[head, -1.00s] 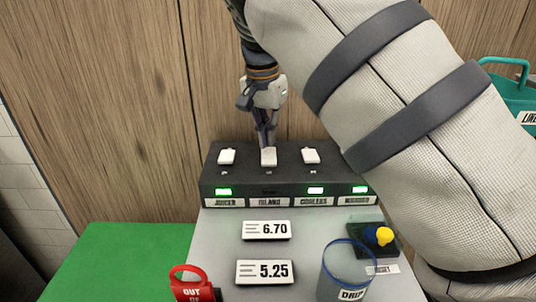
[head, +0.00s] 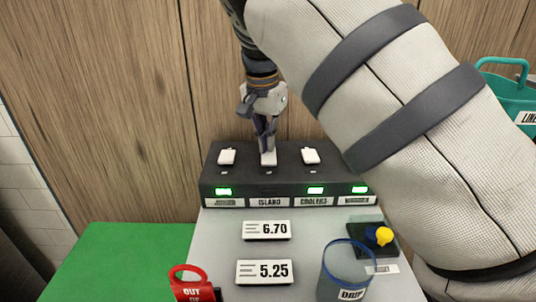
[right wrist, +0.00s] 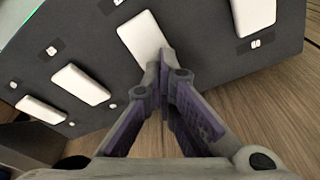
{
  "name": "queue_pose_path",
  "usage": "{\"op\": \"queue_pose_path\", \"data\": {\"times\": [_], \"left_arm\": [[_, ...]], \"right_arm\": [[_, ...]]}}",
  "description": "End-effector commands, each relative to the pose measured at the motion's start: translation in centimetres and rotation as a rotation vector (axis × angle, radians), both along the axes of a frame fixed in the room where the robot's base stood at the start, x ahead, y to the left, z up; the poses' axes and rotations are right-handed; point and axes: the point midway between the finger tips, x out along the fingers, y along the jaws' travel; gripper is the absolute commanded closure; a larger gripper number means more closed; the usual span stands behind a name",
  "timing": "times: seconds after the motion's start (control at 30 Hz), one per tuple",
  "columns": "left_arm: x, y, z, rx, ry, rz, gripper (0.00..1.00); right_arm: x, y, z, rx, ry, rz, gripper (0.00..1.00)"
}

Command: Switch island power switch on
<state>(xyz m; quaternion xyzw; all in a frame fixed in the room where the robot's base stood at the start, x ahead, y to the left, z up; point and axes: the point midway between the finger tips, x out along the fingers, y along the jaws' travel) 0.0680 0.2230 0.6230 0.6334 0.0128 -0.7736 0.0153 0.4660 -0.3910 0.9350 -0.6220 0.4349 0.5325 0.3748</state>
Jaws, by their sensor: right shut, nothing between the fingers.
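A dark switch box (head: 232,183) stands at the back of the grey counter. It has white rocker switches on top and name labels along its front. The island switch (head: 268,158) is above the ISLAND label (head: 269,202), whose lamp is dark. The lamps above the other labels glow green. My right gripper (head: 267,148) is shut and points down at the far end of the island switch; it looks to be touching it, but I cannot be sure. In the right wrist view the shut fingertips (right wrist: 163,60) are at the end of a white switch (right wrist: 143,38). My left gripper is not in view.
The juicer switch (head: 227,157) and coolers switch (head: 311,156) flank the island one. My right arm covers the box's right end. Price signs (head: 266,230), a drip container (head: 345,272), a yellow knob (head: 380,236) and a red OUT tag (head: 192,290) are in front. A wooden wall stands behind.

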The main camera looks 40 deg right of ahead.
Motion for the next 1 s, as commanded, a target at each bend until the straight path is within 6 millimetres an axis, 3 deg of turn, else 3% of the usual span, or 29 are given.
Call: {"op": "queue_pose_path", "data": {"times": [0.23,0.8,1.0], "left_arm": [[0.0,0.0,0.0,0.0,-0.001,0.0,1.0],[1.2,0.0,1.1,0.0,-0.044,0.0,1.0],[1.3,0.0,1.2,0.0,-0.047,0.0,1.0]], "right_arm": [[-0.1,0.0,-0.2,0.003,0.006,-0.001,1.0],[0.0,0.0,5.9,0.001,-0.001,0.0,1.0],[-0.1,0.0,6.7,0.001,0.003,0.0,1.0]]}}
